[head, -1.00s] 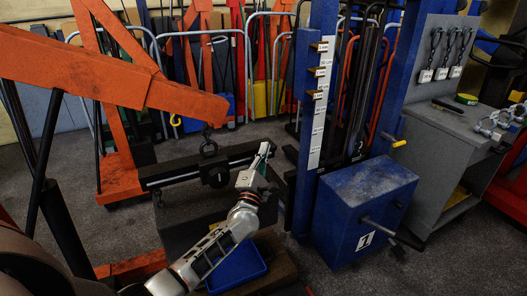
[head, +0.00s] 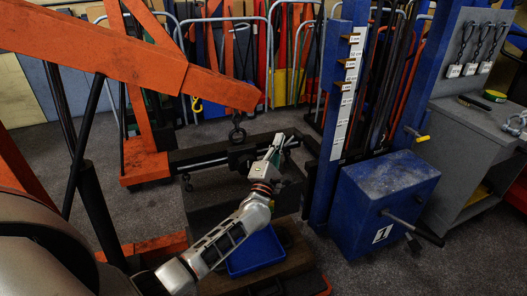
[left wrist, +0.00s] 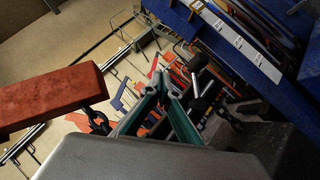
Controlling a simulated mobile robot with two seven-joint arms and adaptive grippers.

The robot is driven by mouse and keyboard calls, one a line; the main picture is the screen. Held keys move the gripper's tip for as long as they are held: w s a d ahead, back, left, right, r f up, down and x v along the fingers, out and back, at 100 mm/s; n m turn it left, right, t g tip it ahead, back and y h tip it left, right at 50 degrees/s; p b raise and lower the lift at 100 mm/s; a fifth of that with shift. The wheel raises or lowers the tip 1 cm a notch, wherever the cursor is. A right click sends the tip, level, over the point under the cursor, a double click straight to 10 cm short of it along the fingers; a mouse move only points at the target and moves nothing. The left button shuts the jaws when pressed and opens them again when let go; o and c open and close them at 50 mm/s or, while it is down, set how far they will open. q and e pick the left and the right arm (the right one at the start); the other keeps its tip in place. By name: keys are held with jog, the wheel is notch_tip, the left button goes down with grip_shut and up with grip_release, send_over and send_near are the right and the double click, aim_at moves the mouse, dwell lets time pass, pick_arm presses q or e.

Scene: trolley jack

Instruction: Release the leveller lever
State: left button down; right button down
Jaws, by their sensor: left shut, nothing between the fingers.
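The load leveller is a dark bar (head: 200,158) hanging level under the orange crane arm's hook (head: 237,133), above a dark block. My left gripper (head: 278,145) is in front of the bar's right part, fingers up. In the left wrist view its two green fingers (left wrist: 161,88) come together at the tips with nothing between them. A black handle-like part (left wrist: 197,64), perhaps the leveller lever, shows just right of the fingertips, apart from them in the picture. In the head view my gripper hides that area, so the lever cannot be made out. My right gripper is not in view.
The orange crane arm (head: 130,55) crosses the upper left. A blue press (head: 385,200) with a protruding bar stands close on the right, beside a grey bench (head: 465,150). A blue tray (head: 256,252) lies below my arm. Racks line the back.

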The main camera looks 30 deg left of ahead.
pick_arm(q)
jog(key=s+d+r+p, duration=0.1)
jog(key=s, duration=0.7)
jog(key=shift+s, duration=0.15)
jog(key=s+d+f+m+g+h, duration=0.2)
jog(key=s+d+f+m+h, duration=0.3)
jog(key=f+m, duration=0.3)
jog(key=s+d+f+m+g+h, duration=0.25)
jog(key=s+d+f+m, duration=0.25)
jog(key=s+f+m, duration=0.25)
jog(key=s+d+f+m+g+y, duration=0.1)
jog(key=s+f+m+g, duration=0.6)
jog(key=s+f+m, duration=0.6)
jog(key=s+f, duration=0.1)
jog(key=s, duration=0.3)
jog(key=shift+f, duration=0.3)
